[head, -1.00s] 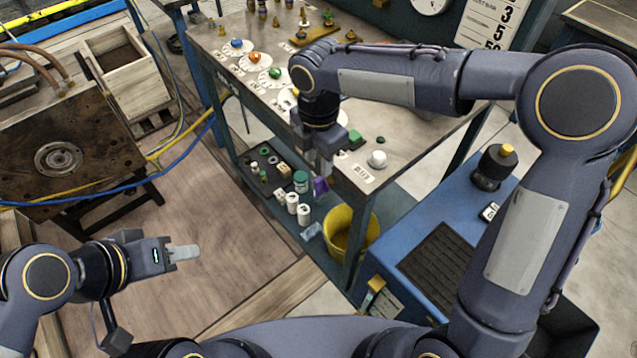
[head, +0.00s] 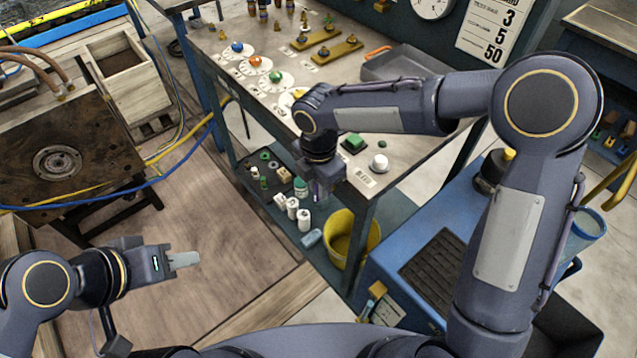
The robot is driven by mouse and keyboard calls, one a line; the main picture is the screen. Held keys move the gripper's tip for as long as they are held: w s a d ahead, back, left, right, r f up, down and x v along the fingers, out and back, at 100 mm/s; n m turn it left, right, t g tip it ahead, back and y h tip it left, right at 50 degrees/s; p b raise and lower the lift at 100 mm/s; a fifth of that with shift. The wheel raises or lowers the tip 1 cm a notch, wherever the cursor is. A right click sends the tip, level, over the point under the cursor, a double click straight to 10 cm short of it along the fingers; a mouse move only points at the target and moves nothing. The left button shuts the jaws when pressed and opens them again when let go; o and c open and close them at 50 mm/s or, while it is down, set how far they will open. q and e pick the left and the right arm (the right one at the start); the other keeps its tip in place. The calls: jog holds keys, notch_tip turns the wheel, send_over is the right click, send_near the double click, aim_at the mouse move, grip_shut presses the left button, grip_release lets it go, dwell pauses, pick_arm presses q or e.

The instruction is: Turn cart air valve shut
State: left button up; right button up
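Several coloured knobs stand on round marked plates along the near-left edge of the bench: a blue knob (head: 237,46), an orange knob (head: 255,62) and a green knob (head: 276,76). A yellow one (head: 298,94) is partly hidden by my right arm. A white knob (head: 379,164) stands near the bench's front corner by a label. I cannot tell which is the cart air valve. My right gripper (head: 319,192) points down at the bench's front edge, with a small purple thing at its fingers; its grip is unclear. My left gripper (head: 185,260) is over the wooden floor, away from the bench, its fingers seen edge-on.
Below the bench (head: 400,190), a shelf holds white containers (head: 304,219) and a green-lidded jar (head: 300,188). A yellow bucket (head: 352,238) stands beneath. A blue cart (head: 385,262) is at right. A mould block (head: 60,150) with hoses is at left.

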grip_shut()
jog(key=shift+r+p, duration=0.15)
jog(key=shift+p, duration=0.2)
jog(key=g+h+p, duration=0.1)
jog(key=p, duration=0.1)
jog(key=g+p, duration=0.1)
jog(key=p, duration=0.2)
jog(key=g+h+p, duration=0.1)
jog(key=p, duration=0.2)
jog(key=shift+w+a+g+h, duration=0.3)
jog(key=shift+w+a, duration=0.05)
jog(key=shift+w, duration=0.05)
jog(key=shift+w+a+f+g+h+p, duration=0.1)
jog(key=shift+f+g+h+p, duration=0.05)
jog(key=shift+g+h+p, duration=0.3)
jog(key=shift+w+f+g+h+p, duration=0.15)
jog(key=shift+g+h+p, duration=0.15)
jog(key=shift+g, duration=0.25)
jog(key=shift+o, duration=2.1)
grip_release()
jog(key=shift+f, duration=0.1)
